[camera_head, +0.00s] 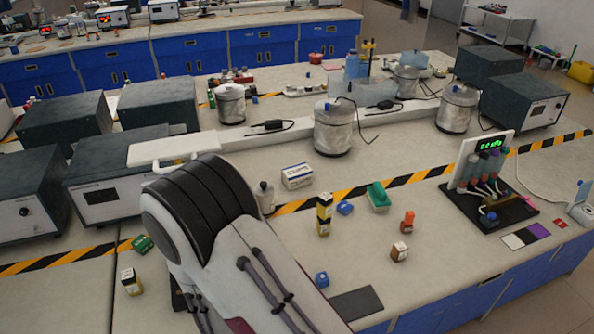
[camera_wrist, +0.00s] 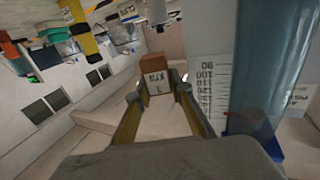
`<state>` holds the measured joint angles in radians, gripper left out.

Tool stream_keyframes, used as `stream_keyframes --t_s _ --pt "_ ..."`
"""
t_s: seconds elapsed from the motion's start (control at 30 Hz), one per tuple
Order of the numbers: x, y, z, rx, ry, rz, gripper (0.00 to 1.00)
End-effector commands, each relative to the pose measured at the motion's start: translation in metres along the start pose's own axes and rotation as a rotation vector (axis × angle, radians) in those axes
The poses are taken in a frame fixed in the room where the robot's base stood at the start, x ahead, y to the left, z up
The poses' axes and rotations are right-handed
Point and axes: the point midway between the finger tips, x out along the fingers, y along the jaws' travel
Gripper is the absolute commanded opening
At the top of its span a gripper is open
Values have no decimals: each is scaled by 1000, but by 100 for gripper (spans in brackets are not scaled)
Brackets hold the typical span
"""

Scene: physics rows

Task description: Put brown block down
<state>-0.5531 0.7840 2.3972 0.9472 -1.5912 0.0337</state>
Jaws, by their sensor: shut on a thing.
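In the wrist view my gripper (camera_wrist: 160,92) is shut on a brown block (camera_wrist: 154,62) with a white, dark-printed label. The block sits between the two fingertips. I cannot tell whether its far side touches anything. In the head view my arm covers the gripper, and I cannot make out the held block there.
In the wrist view a blue graduated cylinder (camera_wrist: 270,65) stands very close on the right.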

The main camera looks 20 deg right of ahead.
Motion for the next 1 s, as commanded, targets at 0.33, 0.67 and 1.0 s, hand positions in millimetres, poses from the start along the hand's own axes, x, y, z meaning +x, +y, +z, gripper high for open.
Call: stream_keyframes --t_s 0.33,0.67,1.0 --pt "41 16 -16 3 2 -68 0" --pt "67 24 -33 3 2 -175 0" --pt "83 32 -51 3 3 -290 0"
